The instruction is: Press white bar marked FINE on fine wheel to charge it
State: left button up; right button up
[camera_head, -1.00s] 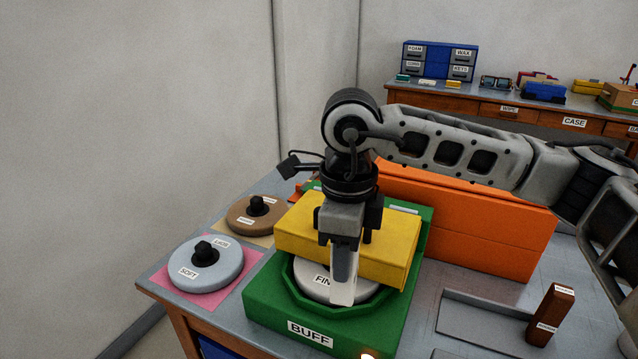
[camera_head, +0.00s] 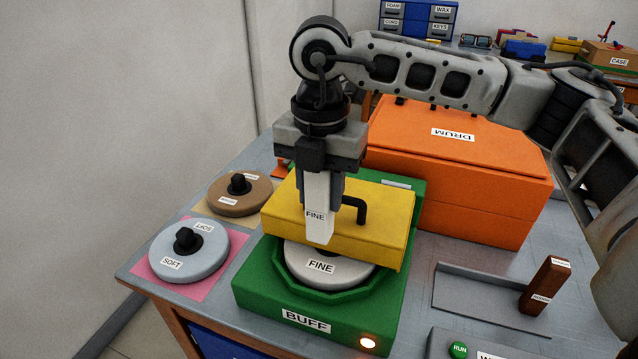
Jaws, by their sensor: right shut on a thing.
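The white bar (camera_head: 317,229) marked FINE is upright in my right gripper (camera_head: 321,190), which is shut on it. The bar's lower end shows in front of the yellow block and over the far part of the fine wheel. The fine wheel (camera_head: 322,268) is a pale disc labelled FINE, lying in the green BUFF machine (camera_head: 270,302). Whether the bar touches the wheel I cannot tell. The yellow block (camera_head: 385,225), with a black handle, covers the wheel's far side. My left gripper is not in view.
A grey-blue SOFT wheel (camera_head: 170,268) on a pink mat and a brown wheel (camera_head: 225,203) lie at the left. An orange DRUM box (camera_head: 480,190) stands behind. A grey tray (camera_head: 460,300) and a brown bar (camera_head: 547,285) are at the right. A lit lamp (camera_head: 368,342) glows on the green front.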

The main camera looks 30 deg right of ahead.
aim_at(320, 232)
jog(key=shift+f, duration=0.55)
notch_tip(320, 232, down, 5)
jog(key=b, duration=0.3)
jog(key=shift+r, duration=0.1)
jog(key=shift+f+b, duration=0.45)
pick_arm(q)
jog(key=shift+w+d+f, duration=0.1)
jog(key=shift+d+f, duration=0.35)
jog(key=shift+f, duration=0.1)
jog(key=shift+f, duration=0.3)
pick_arm(e)
jog(key=shift+f, duration=0.15)
pick_arm(q)
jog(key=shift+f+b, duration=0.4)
jog(key=shift+b, duration=0.15)
pick_arm(e)
jog(key=shift+f, duration=0.5)
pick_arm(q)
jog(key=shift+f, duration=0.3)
pick_arm(e)
jog(key=shift+f, duration=0.1)
